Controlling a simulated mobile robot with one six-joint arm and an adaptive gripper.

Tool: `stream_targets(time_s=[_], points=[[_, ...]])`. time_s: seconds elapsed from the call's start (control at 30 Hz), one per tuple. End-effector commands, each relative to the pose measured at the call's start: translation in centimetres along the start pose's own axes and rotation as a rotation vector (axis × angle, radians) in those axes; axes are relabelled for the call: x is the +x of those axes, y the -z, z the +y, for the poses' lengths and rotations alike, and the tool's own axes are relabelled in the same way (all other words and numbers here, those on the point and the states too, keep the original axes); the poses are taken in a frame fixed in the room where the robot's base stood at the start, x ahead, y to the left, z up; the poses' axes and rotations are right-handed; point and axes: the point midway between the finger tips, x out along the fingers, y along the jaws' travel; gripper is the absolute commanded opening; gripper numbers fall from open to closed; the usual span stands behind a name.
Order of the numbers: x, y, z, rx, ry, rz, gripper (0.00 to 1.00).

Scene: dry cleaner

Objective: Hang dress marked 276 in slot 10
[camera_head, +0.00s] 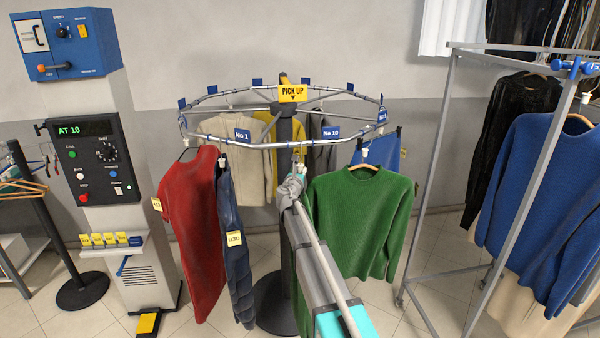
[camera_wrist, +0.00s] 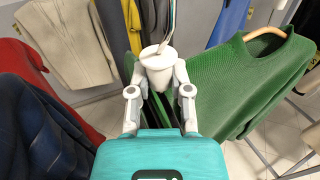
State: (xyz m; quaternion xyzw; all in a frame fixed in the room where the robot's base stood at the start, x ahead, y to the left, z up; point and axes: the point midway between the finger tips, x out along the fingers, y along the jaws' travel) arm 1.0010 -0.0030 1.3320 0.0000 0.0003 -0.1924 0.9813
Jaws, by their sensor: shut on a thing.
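My gripper (camera_wrist: 159,66) is shut on the white neck piece of a hanger (camera_wrist: 157,52), just below the carousel rail. In the head view my gripper (camera_head: 292,182) is small and partly hidden by my arm. Dark green cloth (camera_wrist: 153,108) shows below the fingers. It seems to hang from the held hanger, but my gripper and arm hide most of it. No number 276 is readable. The slot label No 10 (camera_head: 331,133) is on the front rail, slightly right of my gripper. I cannot tell whether the hook rests on the rail.
A green sweater (camera_head: 365,220) hangs close on the right. A red garment (camera_head: 197,225) and dark blue jacket (camera_head: 231,240) hang on the left. The control box (camera_head: 84,160) reads AT 10. A PICK UP sign (camera_head: 293,93) tops the carousel. A metal rack (camera_head: 467,190) stands right.

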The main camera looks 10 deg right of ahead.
Motion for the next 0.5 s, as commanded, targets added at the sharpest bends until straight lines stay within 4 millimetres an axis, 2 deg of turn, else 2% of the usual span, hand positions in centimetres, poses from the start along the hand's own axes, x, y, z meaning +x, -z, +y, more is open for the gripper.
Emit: stream_targets(time_s=[0.07,0.1,0.3,0.5], points=[[-0.01,-0.01,0.00,0.000,0.000,0.000,0.00],[0.00,-0.01,0.00,0.000,0.000,0.000,0.30],[0.00,-0.01,0.01,0.000,0.000,0.000,0.66],[0.00,0.00,0.00,0.000,0.000,0.000,0.66]])
